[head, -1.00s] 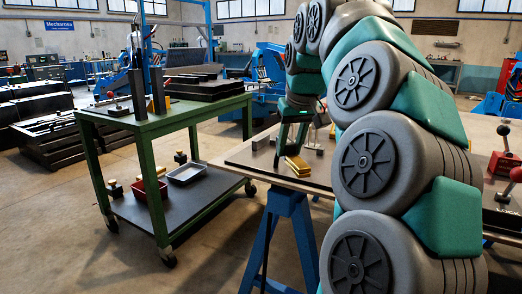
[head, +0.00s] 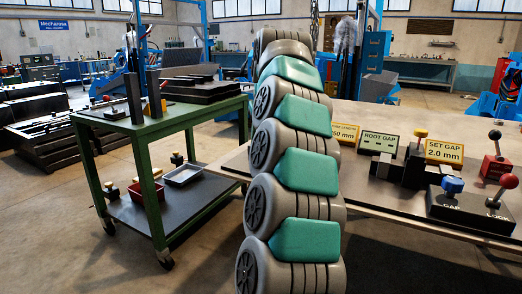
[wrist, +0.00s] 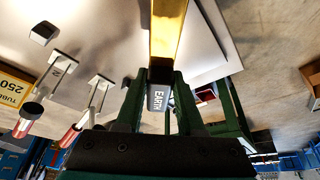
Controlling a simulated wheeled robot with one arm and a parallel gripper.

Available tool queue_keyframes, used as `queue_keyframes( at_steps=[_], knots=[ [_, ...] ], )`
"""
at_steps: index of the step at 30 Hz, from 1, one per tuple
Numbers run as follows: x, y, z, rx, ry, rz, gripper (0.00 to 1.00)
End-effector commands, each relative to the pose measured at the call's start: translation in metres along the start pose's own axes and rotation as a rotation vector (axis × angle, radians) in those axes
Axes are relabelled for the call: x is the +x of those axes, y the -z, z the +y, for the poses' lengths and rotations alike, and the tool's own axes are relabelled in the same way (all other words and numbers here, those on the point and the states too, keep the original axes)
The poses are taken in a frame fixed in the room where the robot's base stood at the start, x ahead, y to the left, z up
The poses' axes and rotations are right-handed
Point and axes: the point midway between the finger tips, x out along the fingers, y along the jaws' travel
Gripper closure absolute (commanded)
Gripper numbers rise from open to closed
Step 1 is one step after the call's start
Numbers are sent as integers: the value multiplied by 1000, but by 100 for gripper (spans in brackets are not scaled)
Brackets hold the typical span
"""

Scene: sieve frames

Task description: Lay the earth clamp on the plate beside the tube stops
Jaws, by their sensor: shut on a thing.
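The earth clamp shows in the wrist view as a long brass bar (wrist: 167,30) with a grey block lettered "EARTH" (wrist: 157,101). My gripper (wrist: 165,88) is shut on it, with one dark green finger on each side. The pale plate (wrist: 115,25) lies beyond the clamp, which looks held apart from it, though the gap is hard to judge. Two metal pieces with red ends, probably the tube stops (wrist: 60,68), stand on the plate's left side in the wrist view. In the head view my own arm hides the gripper, the clamp and the tube stops.
A green trolley (head: 150,126) stands left. A small dark block (wrist: 43,33) sits on the plate.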

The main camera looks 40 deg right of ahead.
Motion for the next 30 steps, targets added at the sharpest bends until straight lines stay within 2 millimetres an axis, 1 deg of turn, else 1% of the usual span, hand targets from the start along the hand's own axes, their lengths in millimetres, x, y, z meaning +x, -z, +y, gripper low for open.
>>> queue_keyframes(
  at_steps=[5,15,28,29,30],
  knots=[
    [5,-2,0,-1,0,0,100],
    [30,-13,0,-1,2,0,100],
    [36,-15,0,0,1,1,100],
    [35,-15,0,0,1,1,60],
    [35,-14,0,0,0,1,55]
  ],
)
